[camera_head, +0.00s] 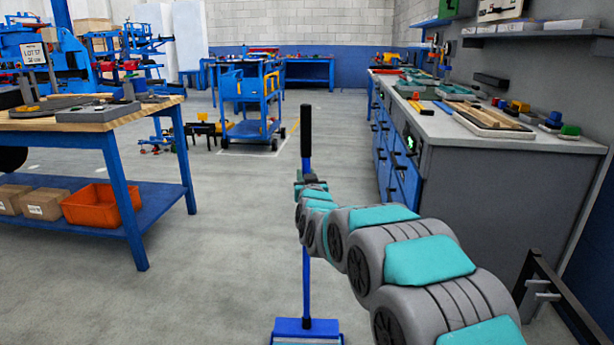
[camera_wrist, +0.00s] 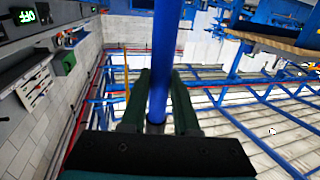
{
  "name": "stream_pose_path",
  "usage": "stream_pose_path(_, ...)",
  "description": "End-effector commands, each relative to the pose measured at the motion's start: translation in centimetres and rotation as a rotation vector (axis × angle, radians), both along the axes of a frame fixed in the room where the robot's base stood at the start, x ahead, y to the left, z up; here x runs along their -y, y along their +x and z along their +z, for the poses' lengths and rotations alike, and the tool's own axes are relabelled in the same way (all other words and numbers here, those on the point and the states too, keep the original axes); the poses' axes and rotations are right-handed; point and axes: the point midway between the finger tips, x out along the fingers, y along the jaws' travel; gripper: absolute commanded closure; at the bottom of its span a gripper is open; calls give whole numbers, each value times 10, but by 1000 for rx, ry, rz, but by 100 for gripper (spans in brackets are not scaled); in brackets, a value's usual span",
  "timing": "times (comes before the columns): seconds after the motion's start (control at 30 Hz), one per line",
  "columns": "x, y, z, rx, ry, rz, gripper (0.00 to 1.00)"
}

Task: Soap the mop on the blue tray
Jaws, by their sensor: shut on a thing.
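The mop has a blue pole (camera_head: 306,275) with a black grip at its top, and it stands upright in front of me. Its blue head (camera_head: 306,329) with a teal strip underneath shows at the bottom edge of the head view, partly cut off. My gripper (camera_head: 308,186) is shut on the mop's pole, just below the black grip. In the wrist view, the dark fingers of my gripper (camera_wrist: 157,108) close on both sides of the blue pole (camera_wrist: 163,65). I cannot make out a blue tray or any soap in these views.
A wooden-topped blue workbench (camera_head: 75,120) stands at left, with an orange bin (camera_head: 100,204) on its lower shelf. A long grey counter (camera_head: 480,135) runs along the right. A blue cart (camera_head: 250,105) stands farther back. The floor between the bench and counter is mostly clear.

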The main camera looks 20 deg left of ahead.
Motion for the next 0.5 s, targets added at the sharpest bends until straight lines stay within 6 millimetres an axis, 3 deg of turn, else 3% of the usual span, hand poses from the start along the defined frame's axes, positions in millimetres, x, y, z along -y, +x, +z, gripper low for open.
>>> stream_pose_path(0.5,0,0,-34,1,0,0,100)
